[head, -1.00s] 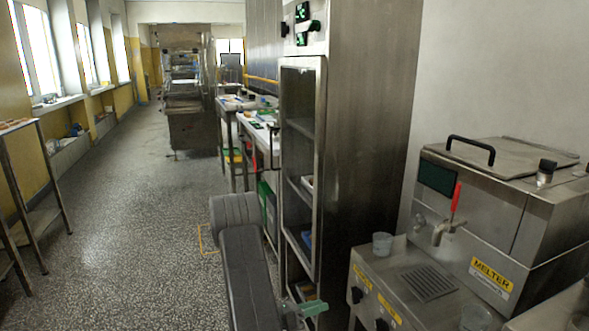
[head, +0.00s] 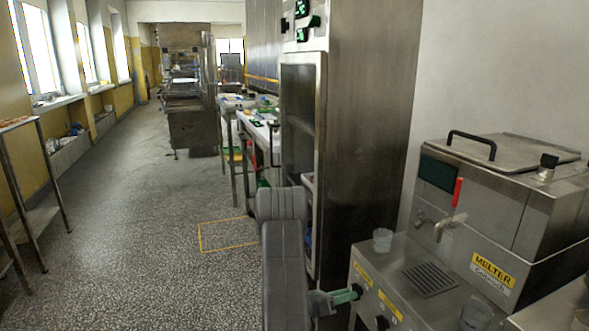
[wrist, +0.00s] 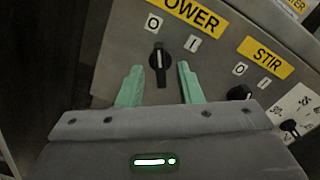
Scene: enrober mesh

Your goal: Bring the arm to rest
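I cannot tell whether the fingers touch the panel. In the head view my gripper (head: 357,291) is at the left edge of the melter's front panel, its far finger hidden. My grey arm stands in the lower middle of that view.
The melter (head: 490,220) with a red-handled tap (head: 452,205) stands at right. A clear cup (head: 382,240) is on its counter. A steel cabinet (head: 365,130) rises behind my arm. A STIR knob (wrist: 240,93) is right of the POWER knob. The floor at left is open.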

